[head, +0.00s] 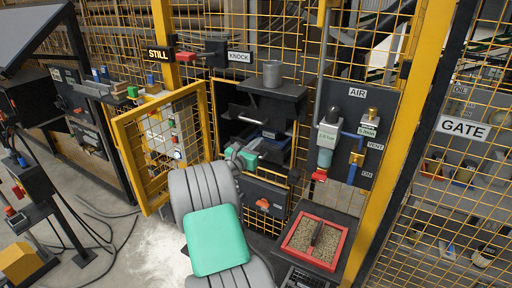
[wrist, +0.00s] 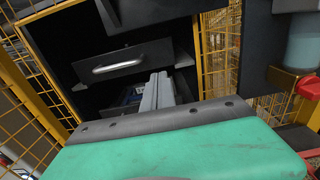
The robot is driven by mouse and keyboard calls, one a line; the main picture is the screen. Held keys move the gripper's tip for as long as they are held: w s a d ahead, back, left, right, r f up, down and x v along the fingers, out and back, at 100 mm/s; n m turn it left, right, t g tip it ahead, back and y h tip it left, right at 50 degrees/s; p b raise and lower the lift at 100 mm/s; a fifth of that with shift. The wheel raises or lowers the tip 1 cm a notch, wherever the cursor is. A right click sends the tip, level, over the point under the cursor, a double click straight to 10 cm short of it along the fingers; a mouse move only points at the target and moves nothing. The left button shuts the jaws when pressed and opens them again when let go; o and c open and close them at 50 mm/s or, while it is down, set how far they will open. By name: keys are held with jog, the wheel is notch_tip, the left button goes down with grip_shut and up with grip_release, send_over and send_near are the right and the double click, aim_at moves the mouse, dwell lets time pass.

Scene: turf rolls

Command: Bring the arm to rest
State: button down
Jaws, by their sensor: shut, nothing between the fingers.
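My gripper (head: 237,150) is at the open hatch in the yellow mesh fence, partly hidden behind my grey and green arm in the head view. In the wrist view its two grey fingers (wrist: 156,92) lie side by side, shut and empty. They point into the dark cabinet (wrist: 95,72), below a drawer front with a metal handle (wrist: 118,65). I see no contact between the fingers and the drawer. How deep the fingertips reach is hard to tell.
The yellow mesh door (head: 160,148) stands open just left of my arm. A metal cup (head: 272,73) stands on a dark shelf above the opening. The air panel (head: 352,135) and a red tray of grit (head: 313,242) are to the right. The yellow post (head: 385,150) stands further right.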

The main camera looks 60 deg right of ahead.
jog(key=s+a+f+m+g+y, duration=0.1)
jog(key=s+a+f+m+y, duration=0.15)
jog(key=f+m, duration=0.55)
jog(key=s+a+f+m+g+y, duration=0.1)
jog(key=s+a+f+m+y, duration=0.2)
jog(key=f+m, duration=0.5)
jog(key=s+a+f+m+g+y, duration=0.15)
jog(key=a+f+m+y, duration=0.3)
jog(key=a, duration=0.45)
jog(key=s+a+f+m+y, duration=0.35)
jog(key=a+f, duration=0.25)
jog(key=a, duration=0.3)
jog(key=s+a+r+y, duration=0.15)
jog(key=a+r, duration=0.25)
jog(key=a, duration=0.6)
jog(key=w+a+r+y, duration=0.1)
jog(key=a+r+y, duration=0.3)
jog(key=a, duration=0.6)
jog(key=w+a+r+n+t, duration=0.2)
jog(key=a+r+t, duration=0.1)
jog(key=a+r, duration=0.3)
jog(key=w+a+r+n+t+h, duration=0.1)
jog(key=w+a+r+n+t, duration=0.1)
jog(key=a+r, duration=0.5)
jog(key=shift+a+r+n+t, duration=0.2)
jog(key=shift+n+t, duration=0.25)
jog(key=shift+n, duration=0.35)
